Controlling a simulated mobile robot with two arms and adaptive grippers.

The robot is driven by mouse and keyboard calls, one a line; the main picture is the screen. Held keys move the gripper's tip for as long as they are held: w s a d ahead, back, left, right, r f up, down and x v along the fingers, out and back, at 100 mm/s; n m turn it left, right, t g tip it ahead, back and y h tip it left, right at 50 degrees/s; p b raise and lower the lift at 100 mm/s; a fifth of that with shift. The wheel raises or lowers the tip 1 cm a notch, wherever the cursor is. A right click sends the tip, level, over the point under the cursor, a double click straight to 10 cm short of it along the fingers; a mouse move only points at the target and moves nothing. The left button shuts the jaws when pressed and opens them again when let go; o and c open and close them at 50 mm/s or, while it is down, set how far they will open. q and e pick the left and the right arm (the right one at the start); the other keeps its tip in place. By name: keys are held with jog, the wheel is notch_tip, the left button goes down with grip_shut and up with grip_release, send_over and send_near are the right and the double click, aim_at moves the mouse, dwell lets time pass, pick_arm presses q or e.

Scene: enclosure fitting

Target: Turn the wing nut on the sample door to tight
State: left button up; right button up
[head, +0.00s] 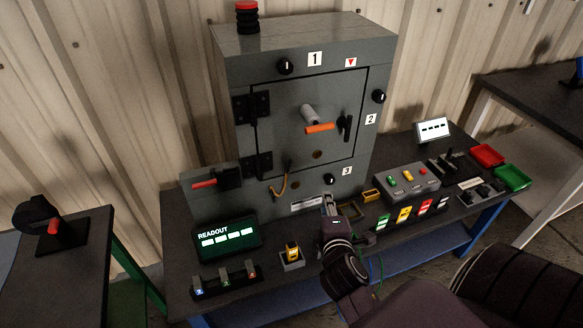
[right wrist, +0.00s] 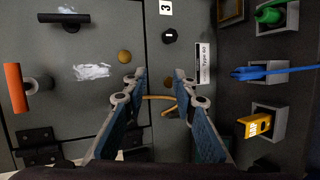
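The sample door (head: 283,122) is the grey front panel of the cabinet and looks closed. A black bar-shaped piece (head: 346,128) stands upright near the door's right edge; it also shows in the right wrist view (right wrist: 65,18). An orange bar (head: 320,128) stands out from the door's middle and shows in the right wrist view (right wrist: 15,88). I cannot tell for sure which is the wing nut. My right gripper (head: 328,200) is below the door, by the cabinet's lower front. In the right wrist view its fingers (right wrist: 160,80) are apart and empty. My left gripper is not in view.
Numbered knobs sit around the door, including a black knob (head: 329,179) by label 3. A brown hose (head: 279,189) hangs at lower left. A readout (head: 227,239), a yellow plug (head: 292,252) and a button box (head: 407,181) crowd the bench.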

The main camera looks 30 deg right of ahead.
jog(key=w+d+r+n+t, duration=0.1)
jog(key=w+r+n+t, duration=0.25)
jog(key=n, duration=0.35)
jog(key=n+t+y, duration=0.2)
jog(key=n+y, duration=0.1)
jog(key=n, duration=0.8)
send_near(288, 165)
jog(key=p+x, duration=0.1)
jog(key=x, duration=0.7)
jog(key=shift+d+f+y, duration=0.2)
jog(key=shift+y, duration=0.1)
jog(key=shift+s, duration=0.1)
grip_shut()
